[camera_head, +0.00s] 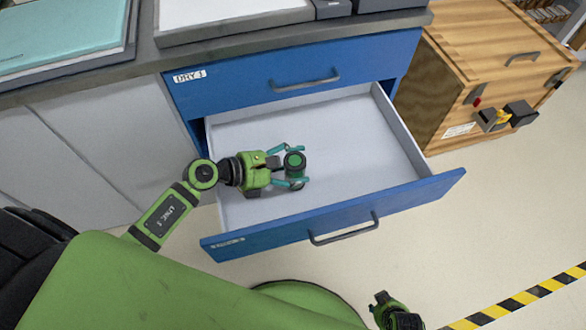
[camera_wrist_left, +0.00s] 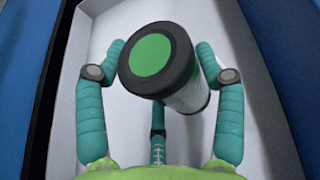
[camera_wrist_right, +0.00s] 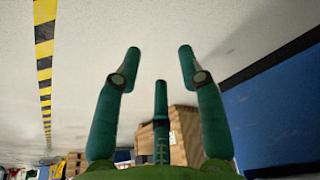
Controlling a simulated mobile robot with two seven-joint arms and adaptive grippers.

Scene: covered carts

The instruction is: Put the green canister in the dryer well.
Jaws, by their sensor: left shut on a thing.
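The green canister (camera_head: 295,160) has a dark cap with a green disc on top and a pale body. My left gripper (camera_head: 299,167) is shut on it, with the teal fingers around its sides, over the open blue drawer (camera_head: 350,150). In the left wrist view the canister (camera_wrist_left: 152,55) sits between the fingers, cap toward the camera and slightly tilted. Whether its base touches the drawer floor cannot be told. My right gripper (camera_wrist_right: 160,52) is empty with its fingers apart, low at the bottom of the head view. I cannot identify a dryer well.
The drawer's pale interior looks otherwise empty. A closed blue drawer (camera_head: 240,85) labelled DRY above it has a grey handle. A grey counter (camera_head: 150,60) carries a teal-topped tray (camera_head: 60,40). A wooden crate (camera_head: 480,70) stands at right. Open floor lies in front.

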